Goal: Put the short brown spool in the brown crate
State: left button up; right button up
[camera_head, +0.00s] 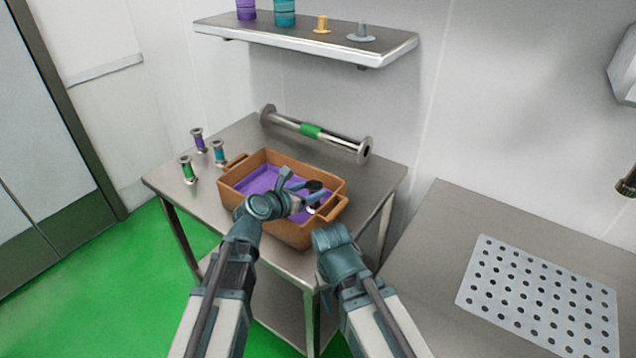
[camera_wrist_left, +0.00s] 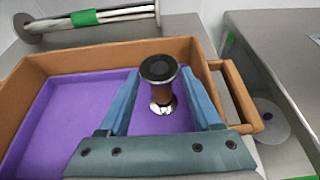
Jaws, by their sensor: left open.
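The short brown spool (camera_wrist_left: 160,92) stands upright inside the brown crate (camera_head: 236,187), near its right end. It has a brown middle, a dark top and a shiny lower flange, which appears to rest on the purple floor (camera_wrist_left: 60,120). My left gripper (camera_head: 304,190) is open around the spool; in the left wrist view its two fingers (camera_wrist_left: 160,95) lie on either side with gaps. In the head view the spool's dark top (camera_head: 314,186) shows, and the finger partly hides its body. My right arm ends in front of the crate; its gripper fingers are not visible.
Purple (camera_head: 198,139), teal (camera_head: 219,151) and green (camera_head: 186,168) spools stand on the table left of the crate. A long steel spool with a green band (camera_head: 311,131) lies behind it. A wall shelf (camera_head: 300,40) is above. A perforated plate (camera_head: 540,296) lies on the right bench.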

pick_arm(q)
jog(key=p+v, duration=0.1)
jog(key=v, duration=0.5)
jog(key=shift+p, duration=0.35)
pick_arm(e)
notch_tip(320, 180, up, 2)
jog(key=shift+r, duration=0.2)
pick_arm(q)
jog(key=shift+s+a, duration=0.1)
jog(key=shift+s, duration=0.05)
